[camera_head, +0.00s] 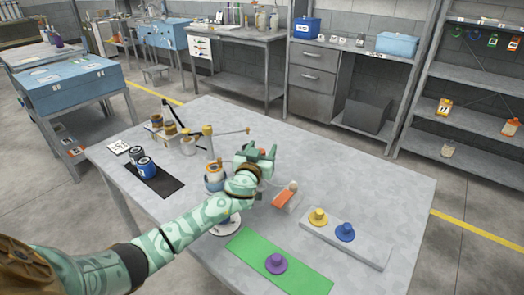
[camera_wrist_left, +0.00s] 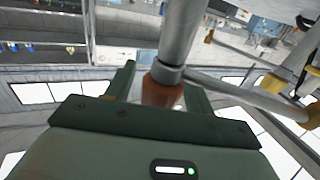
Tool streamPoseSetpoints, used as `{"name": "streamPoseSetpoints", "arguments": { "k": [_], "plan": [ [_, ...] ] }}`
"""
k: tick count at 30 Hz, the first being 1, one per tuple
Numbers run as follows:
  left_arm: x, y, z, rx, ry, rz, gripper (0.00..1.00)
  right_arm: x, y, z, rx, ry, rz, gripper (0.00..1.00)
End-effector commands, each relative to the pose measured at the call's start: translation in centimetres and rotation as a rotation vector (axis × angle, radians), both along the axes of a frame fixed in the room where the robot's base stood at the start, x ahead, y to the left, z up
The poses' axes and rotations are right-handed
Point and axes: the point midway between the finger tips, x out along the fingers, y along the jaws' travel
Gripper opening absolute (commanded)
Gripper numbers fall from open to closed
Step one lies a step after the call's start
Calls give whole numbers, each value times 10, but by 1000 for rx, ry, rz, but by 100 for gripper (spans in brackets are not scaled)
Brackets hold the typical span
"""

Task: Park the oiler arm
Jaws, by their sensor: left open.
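The oiler arm stands on the grey table as a post with a yellow top (camera_head: 207,130) and a thin rod reaching right to a small tip (camera_head: 248,130). My left gripper (camera_head: 257,152) is open, right of the post. In the left wrist view a grey shaft (camera_wrist_left: 183,35) with an orange-brown end (camera_wrist_left: 162,90) appears between its open fingers; contact cannot be told. A grey rod (camera_wrist_left: 235,92) runs from that shaft toward yellow parts at right. My left forearm and wrist hide part of the post's surroundings. My right gripper is not in view.
Blue and dark cans (camera_head: 147,168) stand on a black mat (camera_head: 170,187) at left. A green mat (camera_head: 300,272) bears a purple knob (camera_head: 276,263). A grey block (camera_head: 365,248) bears yellow and blue knobs. An orange piece (camera_head: 284,199) lies near the gripper. The table's right end is clear.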

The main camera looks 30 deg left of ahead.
Motion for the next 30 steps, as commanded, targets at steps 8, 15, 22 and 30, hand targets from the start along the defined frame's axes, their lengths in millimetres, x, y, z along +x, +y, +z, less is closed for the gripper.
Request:
{"name": "streamPoseSetpoints", "arguments": {
  "k": [8,15,22,30],
  "plan": [
    [0,0,0,-1,0,-1,40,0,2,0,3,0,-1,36],
    [0,0,0,-1,0,-1,0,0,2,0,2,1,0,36],
    [0,0,-1,-2,-1,-36,0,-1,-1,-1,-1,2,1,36],
    [0,-3,-1,-2,-1,-191,0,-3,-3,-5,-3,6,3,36]
  ]
}}
